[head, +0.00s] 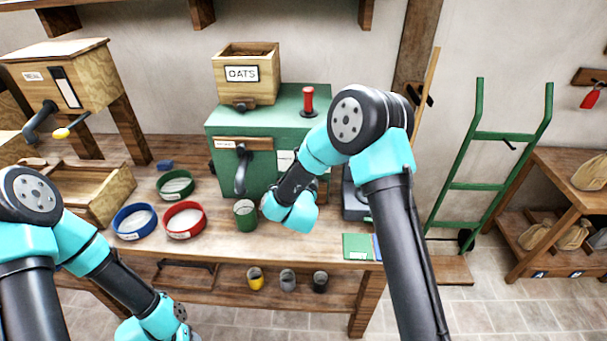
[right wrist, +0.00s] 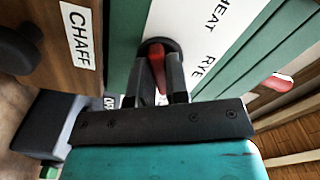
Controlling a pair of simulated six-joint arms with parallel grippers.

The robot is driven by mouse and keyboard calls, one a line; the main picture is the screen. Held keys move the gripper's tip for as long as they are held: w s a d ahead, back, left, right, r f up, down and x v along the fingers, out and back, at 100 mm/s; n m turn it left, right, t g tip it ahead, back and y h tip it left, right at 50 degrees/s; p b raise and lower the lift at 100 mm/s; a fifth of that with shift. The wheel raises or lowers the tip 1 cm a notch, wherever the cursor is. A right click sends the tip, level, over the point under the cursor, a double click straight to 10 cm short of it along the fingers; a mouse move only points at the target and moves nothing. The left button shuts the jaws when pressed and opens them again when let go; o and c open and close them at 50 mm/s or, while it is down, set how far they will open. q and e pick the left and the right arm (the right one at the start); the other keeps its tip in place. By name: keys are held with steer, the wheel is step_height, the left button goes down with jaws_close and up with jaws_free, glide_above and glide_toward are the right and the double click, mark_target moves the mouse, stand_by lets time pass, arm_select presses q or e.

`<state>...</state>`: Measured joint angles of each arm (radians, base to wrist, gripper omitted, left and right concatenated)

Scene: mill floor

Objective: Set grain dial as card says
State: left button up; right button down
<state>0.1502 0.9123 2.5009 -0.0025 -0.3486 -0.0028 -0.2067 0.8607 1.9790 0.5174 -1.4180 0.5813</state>
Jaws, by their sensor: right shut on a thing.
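The grain dial has a red pointer knob (right wrist: 158,72) on a dark round hub, against a white plate (right wrist: 205,35). The plate reads "RYE" and a cut-off "HEAT"; a third word is mostly hidden. My right gripper (right wrist: 158,62) is shut on the red knob, a finger on each side. Which word the pointer marks cannot be told. In the head view the plate (head: 285,160) shows on the green mill (head: 222,165), and my right wrist hides the knob. A green card (head: 357,246) lies at the bench's right end; its writing is unreadable. My left gripper is out of view.
A "CHAFF" board (right wrist: 70,60) is close by my right gripper. Red (head: 184,220), blue (head: 134,221) and green (head: 175,185) sieves and a green cup (head: 245,215) crowd the bench.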

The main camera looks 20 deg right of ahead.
steer(key=c, duration=1.1)
jaws_free()
steer(key=v, duration=1.7)
steer(key=shift+s, duration=0.25)
steer(key=shift+f, duration=0.15)
